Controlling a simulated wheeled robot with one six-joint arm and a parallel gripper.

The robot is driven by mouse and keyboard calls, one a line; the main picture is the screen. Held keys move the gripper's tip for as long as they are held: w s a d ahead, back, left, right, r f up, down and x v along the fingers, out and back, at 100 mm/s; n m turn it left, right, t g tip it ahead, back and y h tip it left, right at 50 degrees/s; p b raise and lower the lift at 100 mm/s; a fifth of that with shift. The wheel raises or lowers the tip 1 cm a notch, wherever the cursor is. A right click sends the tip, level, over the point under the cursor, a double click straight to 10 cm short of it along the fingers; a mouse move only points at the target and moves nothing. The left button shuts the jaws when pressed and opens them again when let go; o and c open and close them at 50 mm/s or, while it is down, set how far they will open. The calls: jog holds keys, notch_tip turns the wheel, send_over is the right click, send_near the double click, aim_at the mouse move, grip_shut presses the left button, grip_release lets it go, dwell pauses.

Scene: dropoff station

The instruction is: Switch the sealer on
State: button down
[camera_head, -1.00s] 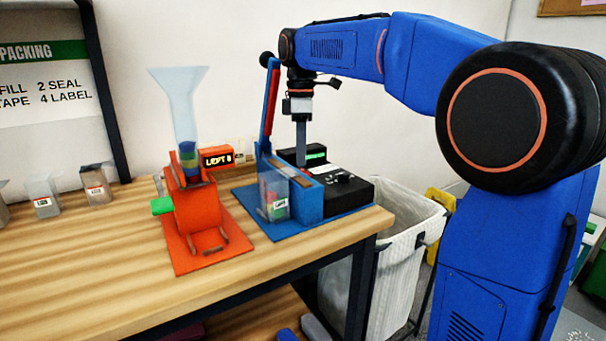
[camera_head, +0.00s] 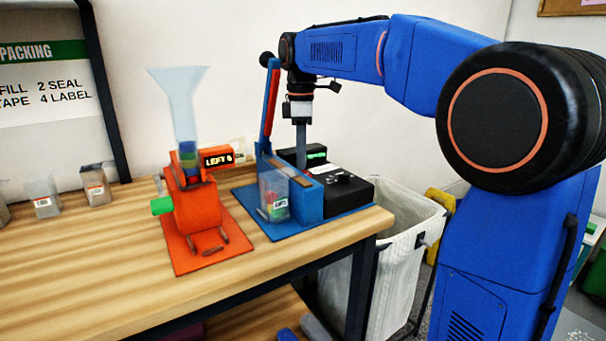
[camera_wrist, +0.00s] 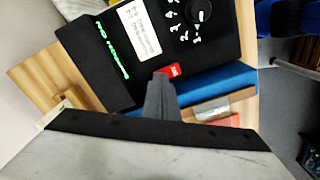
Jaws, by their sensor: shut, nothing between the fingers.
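The sealer (camera_head: 308,203) stands near the bench's right end, with a blue body and a black control box (camera_head: 345,190). Its blue and red lever (camera_head: 270,100) is raised. In the wrist view the control box has a green lit display (camera_wrist: 113,50), a white label (camera_wrist: 136,30), a black dial (camera_wrist: 198,10) with numbers, and a red switch (camera_wrist: 173,70). My gripper (camera_head: 301,166) is shut and empty, pointing down over the sealer. In the wrist view its fingertips (camera_wrist: 160,78) are right beside the red switch and partly cover it. I cannot tell whether they touch.
A clear pouch (camera_head: 273,197) with coloured contents stands at the sealer's front. An orange dispenser (camera_head: 198,210) with a clear funnel (camera_head: 180,100) stands left. Small clear pouches (camera_head: 95,187) line the back left. A white bin (camera_head: 400,250) is beyond the bench's right edge.

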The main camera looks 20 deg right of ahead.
jog(key=shift+f, duration=0.35)
jog(key=shift+r, duration=0.1)
dwell(0.3)
notch_tip(320, 180, up, 7)
dwell(0.9)
